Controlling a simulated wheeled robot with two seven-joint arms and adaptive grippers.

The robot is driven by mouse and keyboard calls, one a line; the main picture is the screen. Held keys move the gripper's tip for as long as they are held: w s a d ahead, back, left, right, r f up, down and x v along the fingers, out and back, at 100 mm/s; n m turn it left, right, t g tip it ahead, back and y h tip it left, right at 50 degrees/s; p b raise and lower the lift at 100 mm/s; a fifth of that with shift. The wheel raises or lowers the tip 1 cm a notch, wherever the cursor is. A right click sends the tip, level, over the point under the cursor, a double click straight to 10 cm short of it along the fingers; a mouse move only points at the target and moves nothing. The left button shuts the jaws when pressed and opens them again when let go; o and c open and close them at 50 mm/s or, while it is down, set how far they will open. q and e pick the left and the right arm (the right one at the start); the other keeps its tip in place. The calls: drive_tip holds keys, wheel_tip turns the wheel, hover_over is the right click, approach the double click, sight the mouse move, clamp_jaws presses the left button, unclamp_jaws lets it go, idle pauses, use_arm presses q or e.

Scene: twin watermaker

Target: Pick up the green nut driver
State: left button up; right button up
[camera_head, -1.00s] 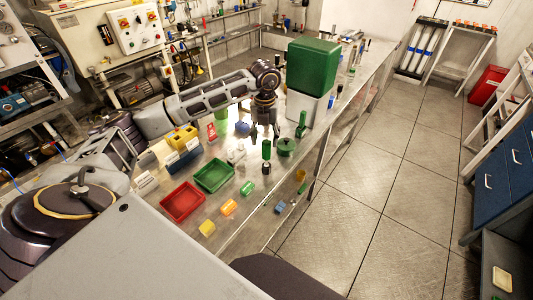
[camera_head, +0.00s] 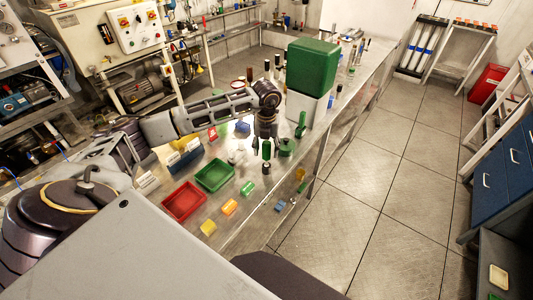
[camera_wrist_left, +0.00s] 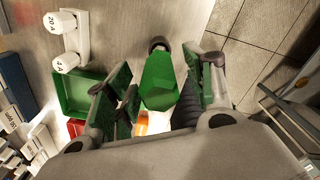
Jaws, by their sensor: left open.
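The green nut driver (camera_head: 266,151) stands upright on the metal bench, its green handle on top and a dark end (camera_head: 266,168) below. My left gripper (camera_head: 265,145) points down right over it, with its fingers spread around the top of the handle. In the left wrist view the green handle (camera_wrist_left: 158,82) lies between the two open fingers of my left gripper (camera_wrist_left: 165,95), with gaps visible on both sides. The dark end (camera_wrist_left: 159,44) shows beyond it. I cannot tell whether either finger touches the handle. My right gripper is not in view.
A green tray (camera_head: 233,181) and red tray (camera_head: 201,205) lie nearer. Orange (camera_head: 229,207) and yellow (camera_head: 208,227) pieces lie near the bench edge. A large green-topped box (camera_head: 313,67) stands behind.

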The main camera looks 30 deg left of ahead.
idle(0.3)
use_arm(q)
drive_tip(key=c, duration=1)
drive_tip(key=shift+c, duration=0.2)
drive_tip(key=shift+r, duration=0.2)
drive_tip(key=shift+r, duration=0.6)
wheel_tip(320, 180, up, 7)
drive_tip(key=shift+f+b, duration=0.1)
drive_tip(key=shift+b, duration=0.8)
drive_tip(key=shift+r, duration=0.85)
